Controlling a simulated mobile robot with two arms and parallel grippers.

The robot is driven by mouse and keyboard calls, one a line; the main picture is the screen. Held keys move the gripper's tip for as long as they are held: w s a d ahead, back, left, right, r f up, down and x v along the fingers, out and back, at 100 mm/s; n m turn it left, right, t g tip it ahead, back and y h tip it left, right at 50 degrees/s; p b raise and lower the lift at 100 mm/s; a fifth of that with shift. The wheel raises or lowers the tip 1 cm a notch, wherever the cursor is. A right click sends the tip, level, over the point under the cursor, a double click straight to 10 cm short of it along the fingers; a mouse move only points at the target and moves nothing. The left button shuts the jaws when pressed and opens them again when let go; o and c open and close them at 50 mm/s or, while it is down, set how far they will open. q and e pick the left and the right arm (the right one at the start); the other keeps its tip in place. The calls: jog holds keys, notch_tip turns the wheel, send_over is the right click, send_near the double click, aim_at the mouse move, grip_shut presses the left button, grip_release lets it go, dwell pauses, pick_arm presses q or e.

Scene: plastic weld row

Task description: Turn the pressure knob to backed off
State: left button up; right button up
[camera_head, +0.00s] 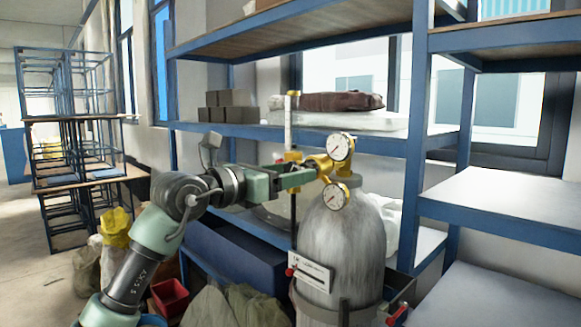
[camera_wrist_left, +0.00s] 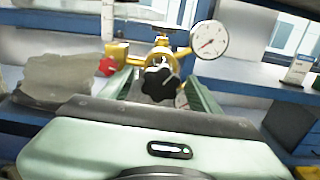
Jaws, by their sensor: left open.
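The black lobed pressure knob (camera_wrist_left: 160,83) faces the camera in the left wrist view, on the front of the brass regulator (camera_wrist_left: 160,52). In the head view the regulator (camera_head: 322,166) sits atop the grey gas cylinder (camera_head: 342,245), and my gripper hides the knob. My left gripper (camera_head: 308,174) is open and reaches the regulator from the left. In the left wrist view its two green fingers (camera_wrist_left: 162,92) stand on either side of the knob, with a gap visible. Contact cannot be told. My right gripper is not in view.
Two round gauges (camera_head: 340,147) (camera_head: 334,197) and an upright flow tube (camera_head: 291,122) are close to my gripper. A red knob (camera_wrist_left: 107,67) is left of the black one. Blue shelving (camera_head: 417,130) stands behind and right of the cylinder.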

pick_arm(q)
jog(key=shift+d, duration=0.1)
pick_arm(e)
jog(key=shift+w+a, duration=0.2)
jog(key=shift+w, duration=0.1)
pick_arm(q)
jog(key=c, duration=1.4)
jog(key=shift+o, duration=0.2)
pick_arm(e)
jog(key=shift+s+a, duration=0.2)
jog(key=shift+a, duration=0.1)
pick_arm(q)
jog(key=shift+n, duration=0.3)
